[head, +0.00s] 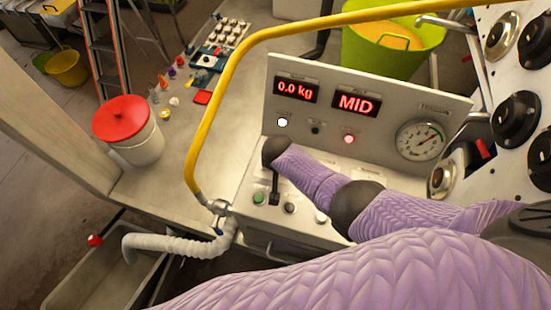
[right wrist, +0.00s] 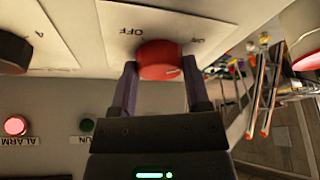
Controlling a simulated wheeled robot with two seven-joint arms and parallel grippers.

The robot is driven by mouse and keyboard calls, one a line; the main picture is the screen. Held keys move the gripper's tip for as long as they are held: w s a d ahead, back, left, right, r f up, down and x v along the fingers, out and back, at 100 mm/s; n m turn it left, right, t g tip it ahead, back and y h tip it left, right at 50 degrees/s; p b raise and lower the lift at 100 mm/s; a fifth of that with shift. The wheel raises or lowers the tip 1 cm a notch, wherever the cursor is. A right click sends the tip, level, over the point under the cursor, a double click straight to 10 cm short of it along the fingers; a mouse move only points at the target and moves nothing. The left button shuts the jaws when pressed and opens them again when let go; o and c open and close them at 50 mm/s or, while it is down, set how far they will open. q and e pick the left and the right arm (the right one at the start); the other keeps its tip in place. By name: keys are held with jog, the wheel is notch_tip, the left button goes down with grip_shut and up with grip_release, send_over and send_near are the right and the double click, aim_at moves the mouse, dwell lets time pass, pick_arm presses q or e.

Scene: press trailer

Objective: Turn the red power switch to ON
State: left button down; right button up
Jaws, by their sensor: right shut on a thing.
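The red power switch (right wrist: 160,60) is a round red knob on a light plate with an OFF label at its upper left and a partly visible ON label at its upper right, both upside down in the right wrist view. My right gripper (right wrist: 160,76) is shut on the knob, one purple finger on each side. A short pale mark shows on the knob's lower right rim. In the head view my right gripper (head: 274,190) reaches down to the console's desk, and the switch is hidden there. My left gripper is not in view.
The console's upright panel (head: 380,95) shows "0.0 kg" and "MID" displays, a gauge (head: 422,140) and a lit red ALARM lamp (right wrist: 15,125). A black knob (right wrist: 12,52) is beside the switch. A yellow rail (head: 215,110) curves left of the console. A red-lidded bucket (head: 122,118) stands left.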

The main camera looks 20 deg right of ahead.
dwell(0.3)
jog(key=o, duration=1.3)
jog(key=p+v, duration=0.6)
jog(key=v, duration=0.4)
